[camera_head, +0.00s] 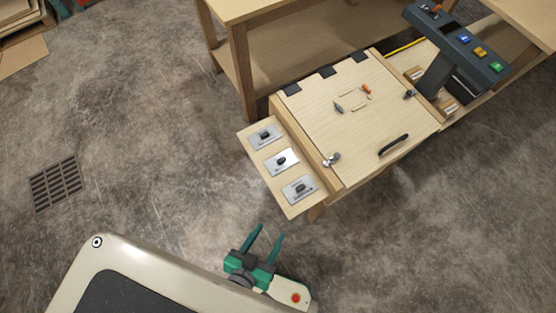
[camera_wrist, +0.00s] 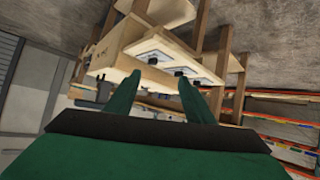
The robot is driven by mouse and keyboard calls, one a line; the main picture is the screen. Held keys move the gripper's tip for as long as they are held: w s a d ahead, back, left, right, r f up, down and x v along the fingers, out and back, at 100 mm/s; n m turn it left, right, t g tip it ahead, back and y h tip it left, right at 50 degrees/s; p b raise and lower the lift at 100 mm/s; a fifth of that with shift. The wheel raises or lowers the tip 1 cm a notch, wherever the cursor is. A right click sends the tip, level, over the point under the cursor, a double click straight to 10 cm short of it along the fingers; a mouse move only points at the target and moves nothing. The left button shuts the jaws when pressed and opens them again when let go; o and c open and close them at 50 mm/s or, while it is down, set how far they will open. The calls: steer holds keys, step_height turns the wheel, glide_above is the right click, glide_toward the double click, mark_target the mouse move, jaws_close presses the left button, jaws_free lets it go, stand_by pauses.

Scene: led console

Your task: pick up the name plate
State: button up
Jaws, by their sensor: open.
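Three silver plates, each with a black knob and small dark print, lie in a row on a light wooden side shelf (camera_head: 252,149): a far plate (camera_head: 258,141), a middle plate (camera_head: 274,166) and a near plate (camera_head: 292,195). The print is too small to read, so I cannot tell which is the name plate. My green gripper (camera_head: 269,232) is open and empty, below and left of the near plate in the head view, apart from the shelf. In the wrist view the plates (camera_wrist: 148,53) show beyond the open fingers (camera_wrist: 158,78).
The shelf joins a wooden box with a closed lid (camera_head: 350,125), a black handle (camera_head: 393,145) and a latch (camera_head: 331,160). A dark console with coloured buttons (camera_head: 462,45) stands at upper right. A workbench (camera_head: 250,12) is behind. Concrete floor on the left is clear around a drain grate (camera_head: 55,184).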

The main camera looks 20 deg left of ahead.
steer(key=w+a+f+n+g+y, duration=0.1)
steer(key=w+a+f+n+g, duration=0.15)
steer(key=w+a, duration=0.55)
steer(key=w+a+f+n+g, duration=0.2)
steer(key=w+a+f+g, duration=0.3)
steer(key=a, duration=0.5)
steer(key=n+g+h, duration=0.1)
steer(key=n+g, duration=0.4)
steer(key=n, duration=0.1)
glide_toward(281, 159)
steer(key=shift+s+d+f, duration=0.1)
steer(key=shift+d+f, duration=0.05)
steer(key=shift+f, duration=0.35)
steer(key=shift+s+d+f, duration=0.1)
steer(key=shift+d+f, duration=0.05)
steer(key=shift+f, duration=0.4)
steer(key=shift+s+d+f, duration=0.1)
steer(key=shift+f, duration=1.4)
steer(key=shift+s+d+f, duration=0.1)
steer(key=shift+s+f, duration=0.05)
steer(key=shift+f, duration=1.4)
steer(key=shift+c, duration=0.5)
